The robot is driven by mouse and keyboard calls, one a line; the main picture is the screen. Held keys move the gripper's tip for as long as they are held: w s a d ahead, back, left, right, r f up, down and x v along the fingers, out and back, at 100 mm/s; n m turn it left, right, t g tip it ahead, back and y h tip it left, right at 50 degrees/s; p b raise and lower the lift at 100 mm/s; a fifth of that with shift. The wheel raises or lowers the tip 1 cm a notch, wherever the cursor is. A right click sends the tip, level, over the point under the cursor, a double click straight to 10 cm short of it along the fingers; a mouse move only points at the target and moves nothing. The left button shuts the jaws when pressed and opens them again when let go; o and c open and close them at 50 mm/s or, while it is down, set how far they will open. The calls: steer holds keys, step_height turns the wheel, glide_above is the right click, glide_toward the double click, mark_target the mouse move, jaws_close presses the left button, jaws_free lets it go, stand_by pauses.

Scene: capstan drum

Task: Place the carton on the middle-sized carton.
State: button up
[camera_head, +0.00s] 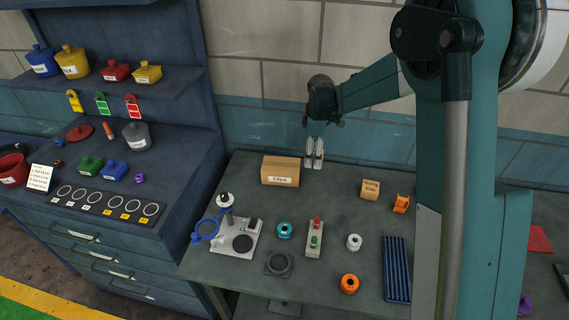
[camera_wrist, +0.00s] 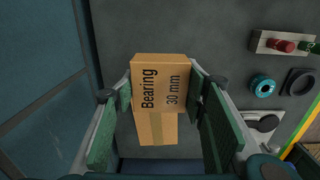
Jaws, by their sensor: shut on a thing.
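My gripper (camera_head: 314,152) hangs near the wall at the back of the table, just right of a wide carton (camera_head: 280,170) labelled Clips. In the wrist view my gripper (camera_wrist: 160,82) is shut on a carton (camera_wrist: 158,85) with "Bearing 30 mm" on its top. In the head view the near finger hides that carton. A plain brown carton face (camera_wrist: 157,129) with a paler strip shows just below it in the wrist view, apparently the Clips carton, partly covered. Whether the two touch I cannot tell. A smaller carton (camera_head: 370,189) with a Bearing label stands on the table to the right.
An orange tape-dispenser-like part (camera_head: 401,204) stands beside the small carton. A red-and-green button box (camera_head: 314,240), a teal ring (camera_head: 285,230), a magnifier stand (camera_head: 236,238) and a blue ribbed tray (camera_head: 397,268) lie nearer the front. The wall is close behind my gripper.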

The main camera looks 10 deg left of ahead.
step_height(320, 180, up, 6)
steer(key=p, duration=0.3)
glide_above(281, 165)
steer(key=shift+w+f, duration=0.15)
steer(key=shift+f, duration=3.15)
steer(key=shift+f, duration=1.9)
steer(key=shift+f, duration=0.1)
steer(key=o, duration=0.5)
steer(key=shift+c, duration=0.2)
steer(key=o, duration=0.4)
